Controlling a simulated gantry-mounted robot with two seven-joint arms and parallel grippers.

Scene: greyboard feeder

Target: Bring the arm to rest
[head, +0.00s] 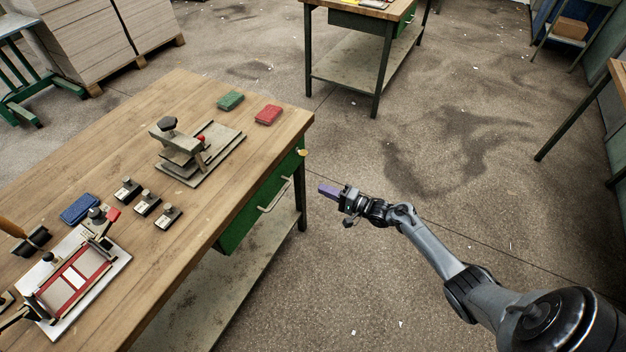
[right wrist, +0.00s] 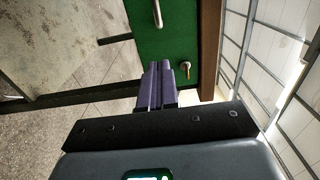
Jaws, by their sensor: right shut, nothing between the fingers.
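My right gripper (head: 328,191) is off the right edge of the wooden workbench (head: 235,95), out over the floor and level with the bench's green drawer (head: 255,209). Its purple fingers are together with nothing between them. In the right wrist view the shut fingers (right wrist: 158,80) point toward the green drawer front (right wrist: 150,40), with a gap I cannot measure. My right arm reaches in from the lower right of the head view. My left gripper is not in view.
The bench holds a grey press (head: 185,150), green (head: 230,100), red (head: 268,115) and blue (head: 80,209) blocks, several small dark blocks, and a red-framed fixture (head: 75,280). Another bench (head: 350,80) stands at the back. The floor (head: 430,140) right of the bench is open.

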